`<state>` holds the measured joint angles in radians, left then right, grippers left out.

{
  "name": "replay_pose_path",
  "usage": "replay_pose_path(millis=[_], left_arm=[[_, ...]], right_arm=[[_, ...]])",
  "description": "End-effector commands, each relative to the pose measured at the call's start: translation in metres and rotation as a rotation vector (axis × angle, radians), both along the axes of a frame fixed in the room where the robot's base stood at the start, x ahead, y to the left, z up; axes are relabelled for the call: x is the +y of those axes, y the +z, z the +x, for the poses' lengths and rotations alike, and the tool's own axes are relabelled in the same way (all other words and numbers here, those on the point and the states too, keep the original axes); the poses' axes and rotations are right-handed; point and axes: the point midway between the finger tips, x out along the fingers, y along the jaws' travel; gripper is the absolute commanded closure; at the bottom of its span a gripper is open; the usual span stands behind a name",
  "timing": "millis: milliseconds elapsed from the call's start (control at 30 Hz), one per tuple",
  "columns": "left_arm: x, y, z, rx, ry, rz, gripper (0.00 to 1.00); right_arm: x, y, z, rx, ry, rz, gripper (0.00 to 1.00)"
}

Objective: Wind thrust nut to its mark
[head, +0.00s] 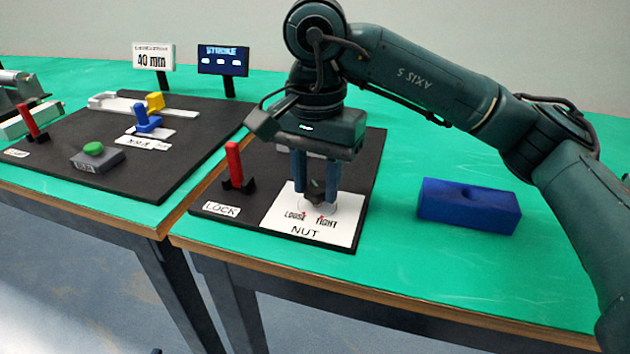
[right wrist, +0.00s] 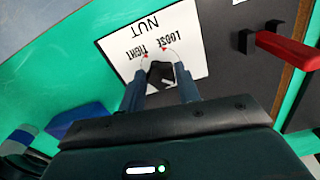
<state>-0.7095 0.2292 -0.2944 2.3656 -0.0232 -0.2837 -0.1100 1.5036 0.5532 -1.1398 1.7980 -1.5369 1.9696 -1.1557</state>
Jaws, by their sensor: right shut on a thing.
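The thrust nut (head: 316,190) is a small dark piece on a white plate (head: 343,226) printed NUT, with red marks at LOOSE and TIGHT. My right gripper (head: 316,196) points down over the plate, its two blue fingers shut on the nut from both sides. In the right wrist view the nut (right wrist: 160,73) sits between the fingertips, and the plate (right wrist: 190,48) shows both words and an arc. The fingers partly hide the nut, and I cannot tell exactly where its pointer stands. My left gripper is not in view.
A red LOCK lever (head: 234,165) stands upright just left of the plate. A blue block (head: 469,205) with a hollow lies to the right. Another black board (head: 190,165) at left carries a green button (head: 93,148) and a blue lever (head: 147,119). A sign (head: 154,57) reads 40 mm.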

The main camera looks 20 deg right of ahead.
Motion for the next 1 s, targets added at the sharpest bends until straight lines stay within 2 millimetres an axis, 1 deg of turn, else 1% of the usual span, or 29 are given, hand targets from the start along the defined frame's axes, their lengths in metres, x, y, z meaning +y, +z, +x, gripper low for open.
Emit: replay_pose_path(millis=[67, 1000], left_arm=[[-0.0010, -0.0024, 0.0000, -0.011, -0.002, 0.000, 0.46], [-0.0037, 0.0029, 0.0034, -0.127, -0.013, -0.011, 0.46]], right_arm=[[-0.0001, 0.0004, 0.0003, -0.004, 0.071, 0.003, 0.90], [-0.0045, 0.0012, -0.0006, -0.004, 0.962, 0.001, 0.90]])
